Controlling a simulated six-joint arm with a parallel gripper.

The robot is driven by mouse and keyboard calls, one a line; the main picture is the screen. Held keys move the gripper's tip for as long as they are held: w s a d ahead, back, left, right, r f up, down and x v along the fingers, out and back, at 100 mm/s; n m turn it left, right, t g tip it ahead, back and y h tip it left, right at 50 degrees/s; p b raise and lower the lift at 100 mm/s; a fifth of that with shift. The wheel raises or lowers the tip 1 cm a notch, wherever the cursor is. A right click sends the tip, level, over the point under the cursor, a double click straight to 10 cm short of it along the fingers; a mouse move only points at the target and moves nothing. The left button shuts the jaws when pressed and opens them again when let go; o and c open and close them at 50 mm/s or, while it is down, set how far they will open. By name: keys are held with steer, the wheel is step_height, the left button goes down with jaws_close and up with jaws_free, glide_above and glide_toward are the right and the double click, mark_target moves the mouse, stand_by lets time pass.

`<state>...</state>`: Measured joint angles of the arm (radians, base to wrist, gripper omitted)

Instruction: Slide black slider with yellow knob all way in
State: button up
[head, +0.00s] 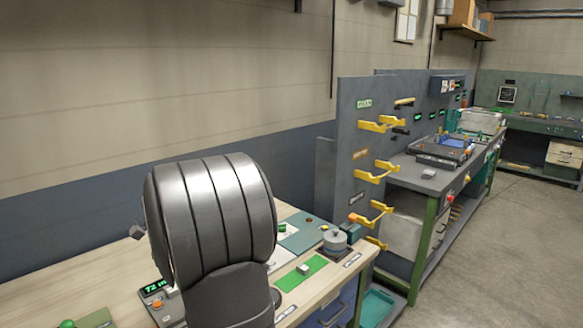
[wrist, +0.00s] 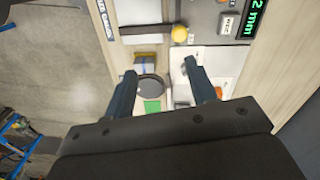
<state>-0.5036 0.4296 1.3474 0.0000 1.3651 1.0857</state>
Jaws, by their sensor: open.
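The yellow knob (wrist: 180,34) shows near the top of the wrist view, at the right end of a dark bar, the black slider (wrist: 147,30), which runs across a pale strip. My gripper (wrist: 160,68) is open and empty. Its two fingers point toward the knob side of the bench, with the knob beyond the fingertips and apart from them in the picture. How far above the bench the fingers are, I cannot tell. In the head view my arm covers the slider and the gripper. A grey device with a green display (wrist: 254,18) stands beside the knob; its display also shows in the head view (head: 154,288).
A round grey part (head: 335,240) sits on the wooden bench near a green pad (head: 301,273). In the wrist view a dark round dish (wrist: 152,88) lies between the fingers. A grey panel with yellow handles (head: 370,175) stands beyond the bench.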

steer(key=shift+s, duration=0.1)
steer(key=shift+c, duration=0.4)
steer(key=c, duration=0.8)
steer(key=shift+w+d+f+m, duration=0.25)
steer(key=shift+m, duration=0.05)
jaws_close()
steer(key=w+d+f+m+g+y, duration=0.2)
steer(key=w+d+f+m+y, duration=0.25)
steer(key=w+d+f, duration=0.35)
steer(key=shift+h, duration=0.35)
steer(key=x, duration=0.8)
steer(key=shift+w+a+r, duration=0.1)
steer(key=shift+w+a, duration=0.3)
steer(key=a, duration=0.1)
steer(key=s+a, duration=0.1)
steer(key=shift+s+a+f, duration=0.3)
steer(key=shift+a, duration=0.1)
steer(key=shift+s+a, duration=0.25)
steer(key=shift+a, duration=0.15)
